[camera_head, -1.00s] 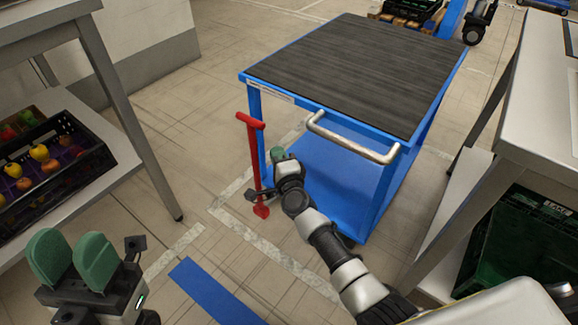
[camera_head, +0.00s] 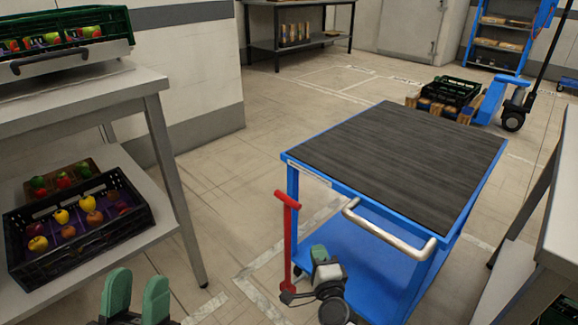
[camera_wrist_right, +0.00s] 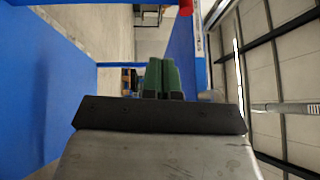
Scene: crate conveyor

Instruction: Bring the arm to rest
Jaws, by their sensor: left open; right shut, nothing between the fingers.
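My right gripper (camera_head: 319,254) is low in the head view, in front of the blue cart and beside the red T-shaped handle. Its green fingers (camera_wrist_right: 163,77) are together with nothing between them in the right wrist view. My left gripper (camera_head: 136,296) is at the bottom left of the head view, its two green fingers upright, apart and empty. The blue cart (camera_head: 317,186) has a dark, bare top. The red handle (camera_head: 287,235) stands upright at the cart's near left corner. Whether my right gripper touches the cart or the handle I cannot tell.
A grey table (camera_head: 93,92) at left bears a green crate (camera_head: 122,22) above and a black crate (camera_head: 140,219) with fruit on its lower shelf. Another table (camera_head: 555,215) edges in at right. A pallet truck (camera_head: 490,104) stands at the back right. Floor between is clear.

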